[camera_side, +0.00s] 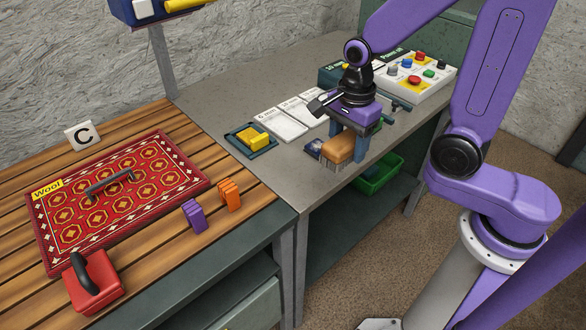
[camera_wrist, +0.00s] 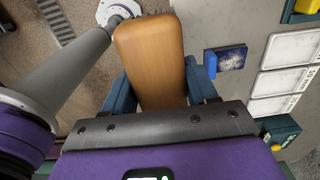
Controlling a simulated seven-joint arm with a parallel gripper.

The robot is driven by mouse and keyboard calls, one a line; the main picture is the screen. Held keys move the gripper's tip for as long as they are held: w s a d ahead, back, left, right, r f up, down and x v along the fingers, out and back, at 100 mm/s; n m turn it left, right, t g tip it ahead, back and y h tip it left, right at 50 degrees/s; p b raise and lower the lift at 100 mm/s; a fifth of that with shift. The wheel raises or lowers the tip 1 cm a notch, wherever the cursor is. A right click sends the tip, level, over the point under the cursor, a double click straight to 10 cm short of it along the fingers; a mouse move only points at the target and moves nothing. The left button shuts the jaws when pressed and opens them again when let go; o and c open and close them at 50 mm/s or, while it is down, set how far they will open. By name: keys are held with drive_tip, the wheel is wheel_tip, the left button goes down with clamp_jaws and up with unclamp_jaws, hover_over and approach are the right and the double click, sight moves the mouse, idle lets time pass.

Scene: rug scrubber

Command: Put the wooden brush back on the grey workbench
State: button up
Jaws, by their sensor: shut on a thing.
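The wooden brush (camera_side: 338,150) has a tan block and bristles pointing down. My gripper (camera_side: 348,146) is shut on it, with a blue finger on each side. The brush is at the front edge of the grey workbench (camera_side: 222,92); I cannot tell whether its bristles touch the top. In the wrist view the brush (camera_wrist: 150,52) stretches out between the fingers of my gripper (camera_wrist: 160,82). There, floor shows to its left and the bench top (camera_wrist: 225,82) to its right.
A green bin (camera_side: 378,175) sits below. The slatted table with a red rug (camera_side: 120,192) is left.

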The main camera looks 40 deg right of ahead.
drive_tip(key=w+a+f, duration=0.2)
drive_tip(key=w+f, duration=0.2)
drive_tip(key=w, duration=0.4)
hover_over(294, 173)
wheel_tip(294, 173, down, 5)
drive_tip(key=shift+s+d, duration=0.1)
drive_tip(key=shift+s, duration=0.05)
drive_tip(key=shift+w+f, duration=0.15)
drive_tip(key=shift+f, duration=0.8)
drive_tip(key=shift+w+f, duration=0.1)
drive_tip(key=shift+f, duration=0.8)
drive_tip(key=shift+f, duration=0.2)
drive_tip(key=o, duration=0.9)
drive_tip(key=shift+o, duration=0.2)
drive_tip(key=shift+r, duration=0.15)
